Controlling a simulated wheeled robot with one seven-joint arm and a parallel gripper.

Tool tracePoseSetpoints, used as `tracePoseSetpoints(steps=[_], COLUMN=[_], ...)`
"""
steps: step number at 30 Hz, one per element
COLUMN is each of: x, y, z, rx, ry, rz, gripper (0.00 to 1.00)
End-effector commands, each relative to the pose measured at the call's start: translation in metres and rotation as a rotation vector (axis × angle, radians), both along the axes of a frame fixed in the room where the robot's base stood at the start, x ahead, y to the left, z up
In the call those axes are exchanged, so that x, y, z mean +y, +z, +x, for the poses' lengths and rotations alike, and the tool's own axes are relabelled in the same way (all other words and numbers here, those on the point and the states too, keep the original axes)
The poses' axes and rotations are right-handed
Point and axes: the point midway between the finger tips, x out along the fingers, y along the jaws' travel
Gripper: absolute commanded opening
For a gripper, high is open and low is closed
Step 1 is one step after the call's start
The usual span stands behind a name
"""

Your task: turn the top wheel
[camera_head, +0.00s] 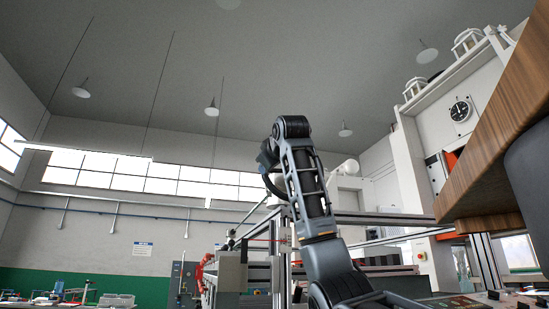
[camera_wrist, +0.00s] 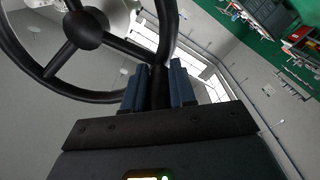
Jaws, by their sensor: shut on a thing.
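The wheel (camera_wrist: 85,29) is black, with a round rim, a thick hub and spokes, at the upper left of the wrist view. Part of it is cut off by the frame's top edge. My gripper (camera_wrist: 158,66) has its two blue-grey fingers on either side of the rim, shut on it at the wheel's right side. In the head view my arm rises through the middle. The gripper's fingers cannot be made out there, and I cannot pick out the wheel for certain.
In the head view a wooden slab edge (camera_head: 505,125) juts in at the right. A white machine with a round gauge (camera_head: 460,111) stands behind it. Metal framing (camera_head: 385,219) lies beyond my arm. Open space is above, under the ceiling.

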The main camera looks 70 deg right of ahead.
Motion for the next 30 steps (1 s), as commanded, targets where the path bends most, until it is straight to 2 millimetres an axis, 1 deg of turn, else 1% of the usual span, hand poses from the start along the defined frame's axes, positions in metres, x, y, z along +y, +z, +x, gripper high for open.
tracePoseSetpoints(steps=[2,6,15,21,30], x=[-0.001,-0.003,-0.012,-0.019,-0.027], y=[-0.009,-0.022,-0.045,-0.057,-0.067], z=[0.005,0.007,-0.003,-0.011,-0.02], rx=[0.056,0.156,0.371,0.499,0.631], ry=[0.0,-0.001,0.0,0.001,0.002], rz=[-0.046,-0.132,-0.316,-0.425,-0.536], gripper=[0.0,0.0,0.0,0.0,0.0])
